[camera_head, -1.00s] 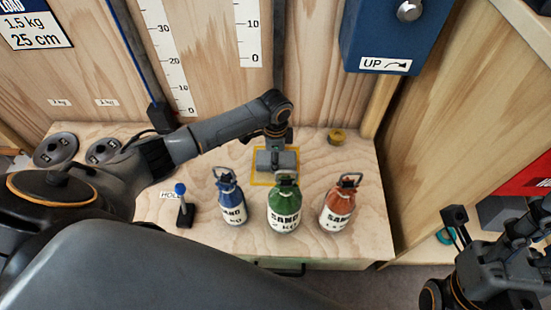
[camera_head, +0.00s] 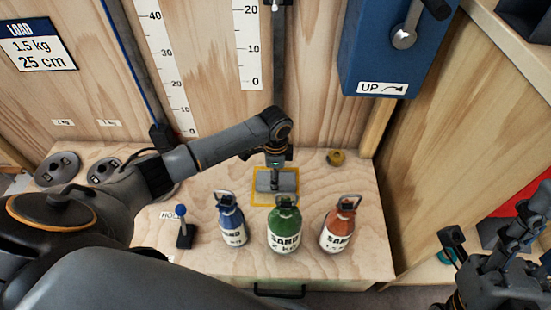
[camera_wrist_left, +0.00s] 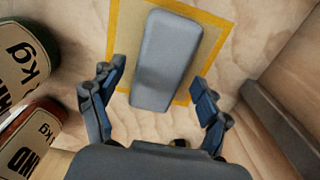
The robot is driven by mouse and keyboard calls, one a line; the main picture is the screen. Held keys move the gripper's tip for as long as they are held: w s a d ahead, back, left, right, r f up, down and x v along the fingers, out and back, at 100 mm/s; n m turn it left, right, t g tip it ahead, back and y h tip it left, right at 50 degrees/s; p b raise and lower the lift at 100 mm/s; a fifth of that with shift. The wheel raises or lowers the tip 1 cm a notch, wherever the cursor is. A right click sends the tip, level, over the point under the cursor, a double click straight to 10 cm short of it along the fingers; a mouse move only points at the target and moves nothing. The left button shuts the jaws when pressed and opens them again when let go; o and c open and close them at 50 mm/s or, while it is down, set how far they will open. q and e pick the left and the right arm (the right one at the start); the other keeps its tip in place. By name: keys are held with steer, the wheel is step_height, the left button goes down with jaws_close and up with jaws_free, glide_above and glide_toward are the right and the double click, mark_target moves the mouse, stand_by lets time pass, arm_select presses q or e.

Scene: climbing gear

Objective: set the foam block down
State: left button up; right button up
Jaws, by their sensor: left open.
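The grey foam block (camera_head: 287,181) lies on the wooden bench inside a yellow taped square (camera_head: 256,199). The block also shows in the left wrist view (camera_wrist_left: 168,58), lying flat, with the yellow tape (camera_wrist_left: 217,50) around it. My left gripper (camera_head: 276,180) is above the block. In the left wrist view its fingers (camera_wrist_left: 158,92) are spread wide, one on each side of the block's near end, with gaps between. My right gripper (camera_head: 490,255) is at the lower right, away from the bench; its finger state is unclear.
A blue bottle (camera_head: 232,222), a green bottle (camera_head: 285,228) and a red bottle (camera_head: 338,227) stand in front of the square. A small yellow object (camera_head: 336,158) is behind right. Weight discs (camera_head: 57,168) lie at left. A blue box marked UP (camera_head: 385,50) hangs on the wall.

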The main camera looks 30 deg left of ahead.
arm_select(q)
step_height(320, 180, up, 5)
steer(key=shift+r+p, duration=0.2)
steer(key=shift+p, duration=0.75)
steer(key=shift+r+p, duration=0.85)
steer(key=shift+r, duration=1.45)
arm_select(e)
steer(key=w+a+f+g+h, duration=0.1)
steer(key=w+f+g+h, duration=0.2)
steer(key=w+f+g, duration=0.7)
steer(key=shift+w+a+f+h, duration=0.3)
steer(key=shift+w+f, duration=0.2)
steer(key=shift+w, duration=0.5)
steer(key=shift+g, duration=0.3)
